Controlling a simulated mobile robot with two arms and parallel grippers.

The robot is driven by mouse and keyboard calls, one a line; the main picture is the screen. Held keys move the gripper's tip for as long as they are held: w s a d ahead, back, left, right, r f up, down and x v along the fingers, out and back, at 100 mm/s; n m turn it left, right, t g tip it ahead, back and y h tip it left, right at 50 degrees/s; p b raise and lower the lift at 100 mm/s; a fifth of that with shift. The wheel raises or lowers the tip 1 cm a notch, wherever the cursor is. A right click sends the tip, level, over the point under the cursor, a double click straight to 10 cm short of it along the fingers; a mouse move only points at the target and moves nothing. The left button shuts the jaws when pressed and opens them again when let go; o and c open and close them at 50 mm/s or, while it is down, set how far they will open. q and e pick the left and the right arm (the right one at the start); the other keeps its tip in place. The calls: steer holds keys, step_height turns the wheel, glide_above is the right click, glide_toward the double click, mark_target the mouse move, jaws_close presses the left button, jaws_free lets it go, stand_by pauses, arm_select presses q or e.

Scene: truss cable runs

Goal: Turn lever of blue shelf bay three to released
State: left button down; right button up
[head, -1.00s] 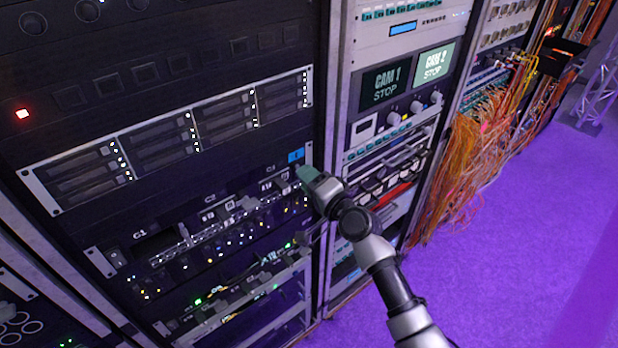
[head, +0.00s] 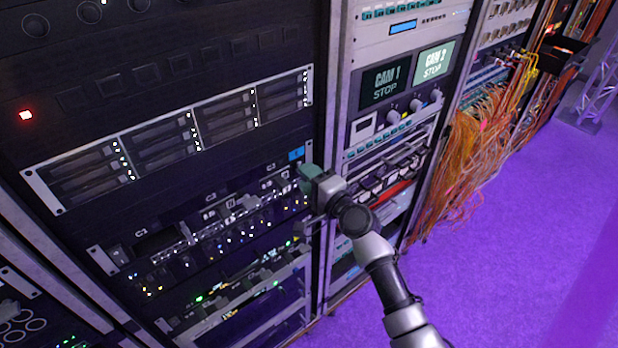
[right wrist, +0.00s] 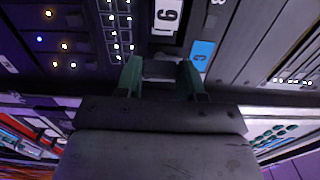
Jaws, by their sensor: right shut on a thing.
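A blue label (head: 296,154) marks the right end of the bay row in the dark rack. In the right wrist view a blue label with a 3 (right wrist: 202,55) sits just right of my fingers. My right gripper (head: 305,173) is up against the panel just below the label. In the wrist view its two green fingers (right wrist: 159,76) are shut on a small grey piece, the lever (right wrist: 160,70), mostly hidden by the fingers. The lever's exact angle cannot be told. My left gripper is not in view.
A row of drive units (head: 170,135) lies above the bays. Cables and lit modules (head: 240,285) lie below. A rack with CAM 1 and CAM 2 screens (head: 408,77) stands to the right, then orange cables (head: 475,150). The purple floor (head: 520,260) is clear.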

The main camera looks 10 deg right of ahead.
steer(key=o, duration=0.9)
steer(key=b+v, duration=0.2)
steer(key=v, duration=0.9)
